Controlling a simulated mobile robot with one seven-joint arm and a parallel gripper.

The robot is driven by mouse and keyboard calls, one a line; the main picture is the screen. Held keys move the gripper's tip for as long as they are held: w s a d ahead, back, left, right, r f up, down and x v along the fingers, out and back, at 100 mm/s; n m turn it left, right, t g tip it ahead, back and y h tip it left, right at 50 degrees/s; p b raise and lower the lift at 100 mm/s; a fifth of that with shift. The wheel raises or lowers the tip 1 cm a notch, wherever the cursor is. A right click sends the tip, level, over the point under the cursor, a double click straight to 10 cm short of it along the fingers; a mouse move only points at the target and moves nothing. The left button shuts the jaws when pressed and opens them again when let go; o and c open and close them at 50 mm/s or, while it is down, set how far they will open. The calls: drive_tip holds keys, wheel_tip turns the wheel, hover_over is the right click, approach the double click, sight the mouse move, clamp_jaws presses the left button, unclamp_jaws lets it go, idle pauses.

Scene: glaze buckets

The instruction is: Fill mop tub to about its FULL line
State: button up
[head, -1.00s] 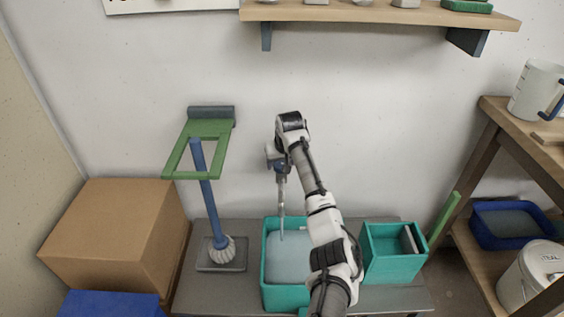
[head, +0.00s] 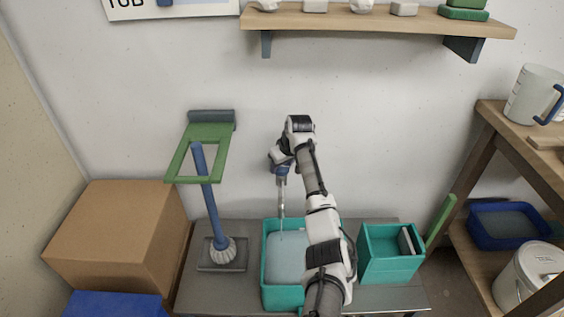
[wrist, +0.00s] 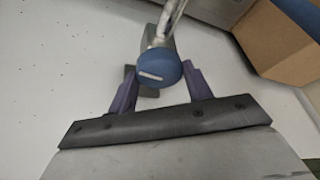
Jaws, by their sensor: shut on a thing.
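The mop tub (head: 285,298) is teal and stands on a grey bench under the tap. It holds pale blue water (head: 285,258); my arm covers its right side, and I cannot make out a FULL line. The metal tap spout (head: 281,195) points down over the tub. I cannot tell for certain whether water runs from it. My gripper (head: 280,160) is at the tap against the wall. In the wrist view, my gripper (wrist: 157,80) has its purple fingers shut on the round blue tap handle (wrist: 158,66), which carries a white mark.
A blue-handled mop (head: 207,195) stands left of the tub near a green wall frame (head: 175,165). A teal box (head: 390,268) sits right of the tub. A cardboard box (head: 110,235) is at the left, and a wooden shelf (head: 380,18) hangs above.

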drive_tip(key=shift+n+y, duration=0.4)
drive_tip(key=shift+n, duration=0.7)
drive_tip(key=o, duration=1)
drive_tip(key=shift+g, duration=0.3)
drive_tip(key=shift+r, duration=0.1)
drive_tip(key=v, duration=1.3)
drive_tip(key=shift+s+d+r, duration=0.15)
drive_tip(key=shift+d+r, duration=0.05)
drive_tip(key=shift+r, duration=0.05)
